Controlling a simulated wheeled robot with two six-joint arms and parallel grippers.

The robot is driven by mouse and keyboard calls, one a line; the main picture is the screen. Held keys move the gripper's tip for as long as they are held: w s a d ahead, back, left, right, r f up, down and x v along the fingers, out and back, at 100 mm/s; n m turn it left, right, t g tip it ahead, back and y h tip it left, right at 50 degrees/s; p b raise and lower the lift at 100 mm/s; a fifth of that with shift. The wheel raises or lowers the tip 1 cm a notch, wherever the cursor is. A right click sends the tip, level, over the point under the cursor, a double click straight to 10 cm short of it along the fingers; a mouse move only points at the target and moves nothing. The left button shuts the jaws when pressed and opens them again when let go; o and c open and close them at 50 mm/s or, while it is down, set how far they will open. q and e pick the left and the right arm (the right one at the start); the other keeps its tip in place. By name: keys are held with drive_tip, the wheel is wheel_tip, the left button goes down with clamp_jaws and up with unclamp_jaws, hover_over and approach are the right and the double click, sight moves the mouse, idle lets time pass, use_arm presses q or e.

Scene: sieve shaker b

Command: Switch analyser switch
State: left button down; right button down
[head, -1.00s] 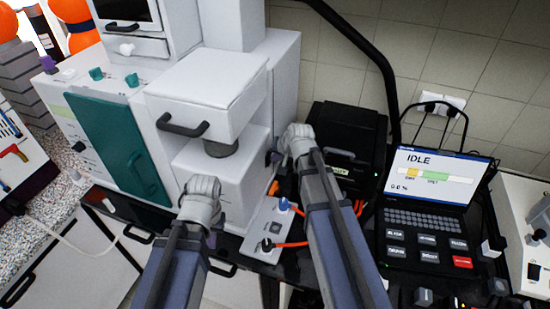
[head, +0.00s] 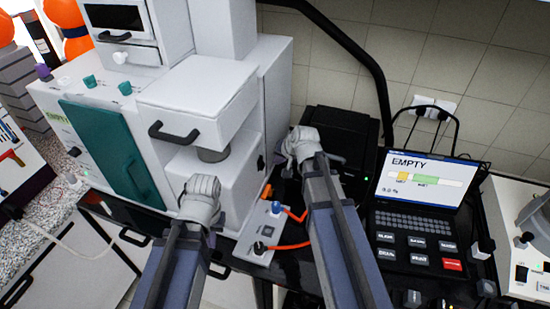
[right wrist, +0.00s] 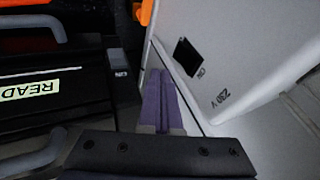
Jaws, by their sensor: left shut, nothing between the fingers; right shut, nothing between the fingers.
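A black rocker switch (right wrist: 187,57) marked ON, with 230 V beside it, sits on the side of a white housing in the right wrist view. In the head view it is a small dark patch on the right side of the white analyser (head: 262,163). My right gripper (right wrist: 162,75) is shut and empty, its purple fingertips just left of the switch, seemingly apart from it. In the head view my right wrist (head: 300,146) hides its fingertips. My left gripper (head: 201,188) is before the analyser's front, its fingers mostly hidden.
A black box (head: 340,140) stands close right of the analyser, leaving a narrow gap. A small grey control box (head: 258,235) with orange cables lies in front. A laptop (head: 425,185) reading EMPTY stands at right.

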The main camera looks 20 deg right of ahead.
drive_tip(key=p+v, duration=0.7)
drive_tip(key=v, duration=0.2)
drive_tip(key=shift+a+r+p, duration=0.25)
drive_tip(key=shift+r+p, duration=0.05)
drive_tip(key=shift+r, duration=0.15)
drive_tip(key=shift+s, duration=0.1)
drive_tip(key=shift+d+f, duration=0.1)
